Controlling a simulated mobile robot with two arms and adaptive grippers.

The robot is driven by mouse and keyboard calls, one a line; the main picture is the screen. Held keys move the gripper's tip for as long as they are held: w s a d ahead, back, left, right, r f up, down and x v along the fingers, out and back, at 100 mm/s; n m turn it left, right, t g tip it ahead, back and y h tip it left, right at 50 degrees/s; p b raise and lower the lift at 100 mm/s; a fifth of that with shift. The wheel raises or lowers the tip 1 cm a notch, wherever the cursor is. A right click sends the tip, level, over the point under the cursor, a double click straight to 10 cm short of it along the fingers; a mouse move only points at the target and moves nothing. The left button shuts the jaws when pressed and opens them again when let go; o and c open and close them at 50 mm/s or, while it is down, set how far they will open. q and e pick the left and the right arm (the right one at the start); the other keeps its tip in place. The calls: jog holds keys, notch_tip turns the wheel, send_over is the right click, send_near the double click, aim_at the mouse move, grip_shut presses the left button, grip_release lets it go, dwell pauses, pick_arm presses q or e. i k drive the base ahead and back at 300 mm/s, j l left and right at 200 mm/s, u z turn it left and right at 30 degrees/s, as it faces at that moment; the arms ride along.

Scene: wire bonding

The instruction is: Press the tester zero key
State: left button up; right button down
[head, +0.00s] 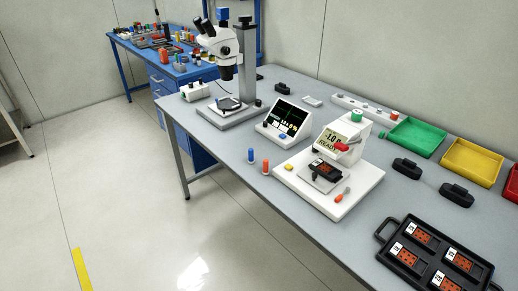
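The tester (355,128) is a white machine on a white base plate (345,200), standing on the grey bench right of the middle. Its small screen reads about "-1.0" and "READY". A green knob is on its top and a red part juts out at its front. A dark board with orange parts (326,168) sits on its stage. A small yellow key (288,167) lies at the left corner of the base, and a red-tipped lever (341,195) is at the right. I cannot read which key is the zero key. Neither of my grippers shows.
A tilted dark-screen console (287,118) stands left of the tester, with blue and orange small bottles (265,167) before it. A microscope (225,50) is farther left. A black tray (405,268) of boards is at front right; green (417,136) and yellow bins (470,160) stand behind.

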aim_at(288, 167)
jog(key=i+j, duration=0.15)
jog(key=j, duration=0.15)
jog(key=i+j+z, duration=0.1)
jog(key=j, duration=0.25)
jog(key=i+j, duration=0.4)
jog(key=j, duration=0.25)
jog(key=z, duration=0.05)
